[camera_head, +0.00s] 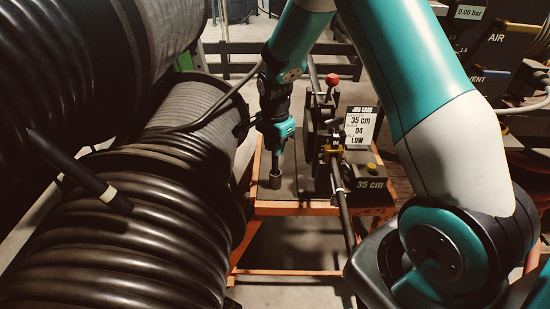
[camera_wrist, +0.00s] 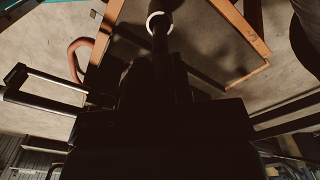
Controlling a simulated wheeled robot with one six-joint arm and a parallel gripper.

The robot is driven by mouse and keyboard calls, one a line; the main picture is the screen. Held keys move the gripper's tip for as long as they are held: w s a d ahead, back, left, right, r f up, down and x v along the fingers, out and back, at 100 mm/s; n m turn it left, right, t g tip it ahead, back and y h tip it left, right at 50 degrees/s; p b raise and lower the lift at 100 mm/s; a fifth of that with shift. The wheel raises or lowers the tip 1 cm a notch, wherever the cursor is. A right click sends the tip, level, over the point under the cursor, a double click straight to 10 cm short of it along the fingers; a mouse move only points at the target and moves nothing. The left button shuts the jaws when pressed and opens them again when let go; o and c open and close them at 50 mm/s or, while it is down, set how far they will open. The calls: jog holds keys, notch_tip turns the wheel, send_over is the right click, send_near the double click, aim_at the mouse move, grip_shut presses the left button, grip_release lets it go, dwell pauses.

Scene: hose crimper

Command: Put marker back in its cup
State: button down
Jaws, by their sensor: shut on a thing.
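My gripper (camera_head: 278,148) points down above the left part of the orange-framed table and is shut on the marker (camera_head: 276,163), a thin dark stick held upright. The small grey cup (camera_head: 275,182) stands on the table directly below. The marker's lower end meets the cup's mouth or is inside it; I cannot tell how deep. In the wrist view, the dark gripper fills the middle and the dark marker (camera_wrist: 160,43) runs up to a pale ring (camera_wrist: 160,22). I cannot tell whether that ring is the cup's rim or a band.
Large hose reels (camera_head: 130,220) crowd the left side.

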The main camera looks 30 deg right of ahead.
aim_at(275, 170)
jog(key=shift+f, duration=2.15)
jog(key=shift+f, duration=0.15)
jog(key=c, duration=1)
grip_release()
jog(key=shift+c, duration=0.2)
